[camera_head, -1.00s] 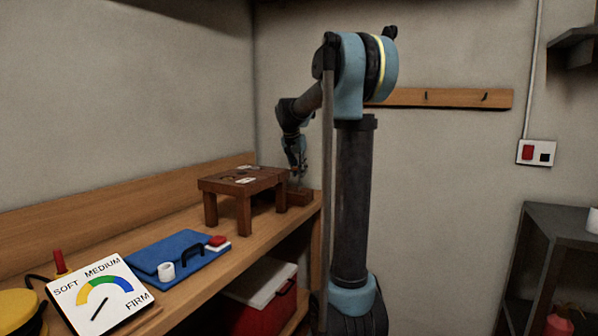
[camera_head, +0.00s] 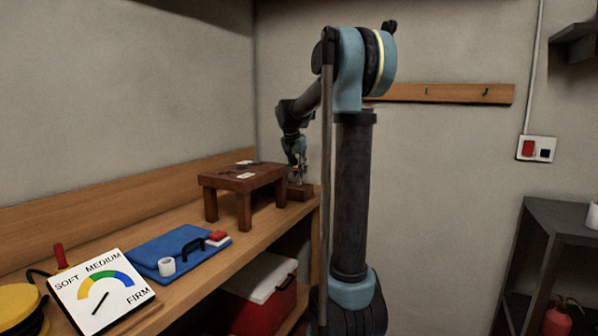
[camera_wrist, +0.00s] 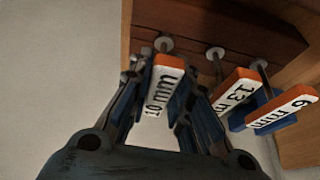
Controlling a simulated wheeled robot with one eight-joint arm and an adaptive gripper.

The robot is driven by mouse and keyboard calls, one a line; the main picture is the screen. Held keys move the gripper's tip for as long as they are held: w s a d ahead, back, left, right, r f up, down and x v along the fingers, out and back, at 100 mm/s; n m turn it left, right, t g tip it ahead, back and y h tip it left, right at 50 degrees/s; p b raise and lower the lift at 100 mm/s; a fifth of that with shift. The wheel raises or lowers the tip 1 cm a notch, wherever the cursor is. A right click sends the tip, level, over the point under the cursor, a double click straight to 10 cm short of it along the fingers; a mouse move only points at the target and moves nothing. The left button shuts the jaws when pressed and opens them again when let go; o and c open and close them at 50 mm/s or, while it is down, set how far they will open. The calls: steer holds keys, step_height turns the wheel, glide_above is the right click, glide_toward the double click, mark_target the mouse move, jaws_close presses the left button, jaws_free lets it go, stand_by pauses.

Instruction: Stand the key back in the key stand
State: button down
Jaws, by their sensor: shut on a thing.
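My gripper (camera_wrist: 163,92) is shut on the key labelled 10 mm (camera_wrist: 160,88), which has an orange end and a white label. A grey round end (camera_wrist: 163,44) shows just beyond this key, close to the dark wooden key stand (camera_wrist: 225,25). I cannot tell whether the key is seated in it. The 13 mm key (camera_wrist: 236,91) and the 6 mm key (camera_wrist: 284,110) are at the stand to the right. In the head view my gripper (camera_head: 298,170) is small, over the low stand block (camera_head: 300,192) at the bench's far end.
A small brown wooden table (camera_head: 243,200) with white labels on top stands close left of the stand. A blue case (camera_head: 165,258) and a SOFT/MEDIUM/FIRM dial (camera_head: 102,292) lie nearer on the bench. A wall (camera_head: 210,80) runs behind the bench.

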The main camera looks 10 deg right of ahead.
steer(key=shift+f, duration=0.25)
steer(key=c, duration=1.4)
jaws_free()
steer(key=shift+r, duration=0.1)
steer(key=v, duration=1.1)
steer(key=shift+s+r, duration=0.15)
steer(key=shift+r, duration=0.15)
steer(key=shift+a, duration=0.15)
